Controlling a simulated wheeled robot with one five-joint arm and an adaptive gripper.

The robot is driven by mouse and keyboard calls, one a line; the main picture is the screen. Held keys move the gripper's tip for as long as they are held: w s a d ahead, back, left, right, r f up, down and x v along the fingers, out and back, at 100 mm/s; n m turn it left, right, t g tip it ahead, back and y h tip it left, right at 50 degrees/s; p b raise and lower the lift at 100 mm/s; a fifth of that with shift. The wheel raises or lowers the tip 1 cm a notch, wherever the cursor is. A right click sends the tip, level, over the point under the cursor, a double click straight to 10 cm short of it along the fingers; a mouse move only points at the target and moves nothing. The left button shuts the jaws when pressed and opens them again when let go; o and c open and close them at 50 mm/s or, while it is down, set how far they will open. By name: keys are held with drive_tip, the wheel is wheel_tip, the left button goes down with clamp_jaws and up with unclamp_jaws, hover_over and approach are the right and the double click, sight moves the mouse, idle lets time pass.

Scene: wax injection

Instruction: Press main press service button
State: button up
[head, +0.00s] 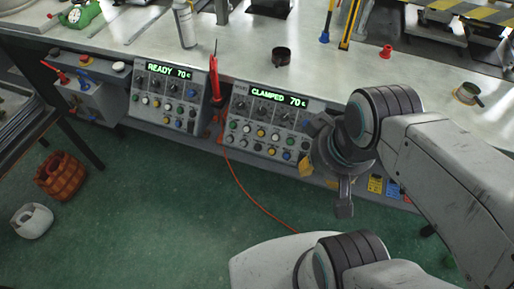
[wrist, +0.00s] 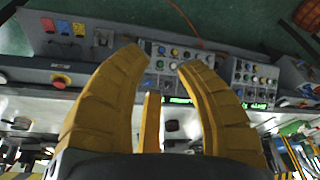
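Two grey control panels with rows of coloured buttons are fixed along the bench front in the head view. The left panel (head: 150,85) reads "READY 70"; the right panel (head: 232,108) reads "CLAMPED 70". The button labels are too small to read, so I cannot tell which is the service button or which panel is the main press.
An upright red tool (head: 215,85) stands between the panels. A red cable (head: 250,190) runs down to the green floor. A spray can (head: 184,25) and a dark cup (head: 281,56) stand on the bench. A reddish basket (head: 62,177) is on the floor at left.

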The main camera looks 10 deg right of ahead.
clamp_jaws()
drive_tip(key=c, duration=0.5)
unclamp_jaws()
idle(0.4)
